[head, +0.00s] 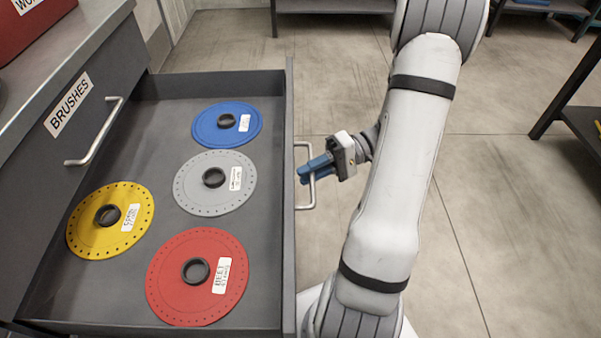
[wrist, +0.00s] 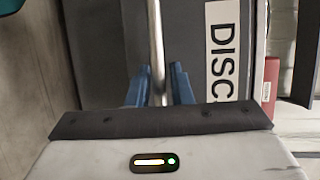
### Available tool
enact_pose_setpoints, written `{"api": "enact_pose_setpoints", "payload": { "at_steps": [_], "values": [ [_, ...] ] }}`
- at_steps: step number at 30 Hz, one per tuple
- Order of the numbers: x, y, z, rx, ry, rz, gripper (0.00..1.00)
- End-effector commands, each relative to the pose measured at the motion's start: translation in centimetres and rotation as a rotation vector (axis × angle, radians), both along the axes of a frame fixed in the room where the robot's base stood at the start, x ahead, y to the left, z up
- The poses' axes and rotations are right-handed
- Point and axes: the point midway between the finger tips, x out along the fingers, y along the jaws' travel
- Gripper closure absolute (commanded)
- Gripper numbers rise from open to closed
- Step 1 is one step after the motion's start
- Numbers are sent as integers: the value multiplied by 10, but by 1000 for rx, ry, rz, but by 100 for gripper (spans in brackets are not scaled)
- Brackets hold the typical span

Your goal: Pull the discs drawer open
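The discs drawer (head: 288,255) is pulled well out, with its inside in plain view. It holds a blue disc (head: 205,127), a grey disc (head: 193,190), a yellow disc (head: 86,228) and a red disc (head: 172,270), lying flat. Its metal bar handle (head: 304,207) is on the front panel, at the right in the head view. My gripper (head: 312,170) is at the handle's middle. The drawer's label (wrist: 222,50) is partly cut off there.
A closed drawer front labelled BRUSHES (head: 68,104) with its own handle (head: 97,140) is at the left of the open drawer. A red box (head: 28,22) stands on the cabinet top. The floor (head: 500,220) right of my arm is clear, with a shelf (head: 580,115) at the far right.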

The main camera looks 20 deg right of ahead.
Motion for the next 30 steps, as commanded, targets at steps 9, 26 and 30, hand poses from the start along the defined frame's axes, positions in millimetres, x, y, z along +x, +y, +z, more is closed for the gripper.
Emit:
{"api": "enact_pose_setpoints", "payload": {
  "at_steps": [9, 26, 30],
  "values": [
    [3, -42, 10, 1, -2, -4, 81],
    [4, -77, 15, 0, 0, -1, 81],
    [4, -76, 15, 0, -1, 0, 81]
  ]
}}
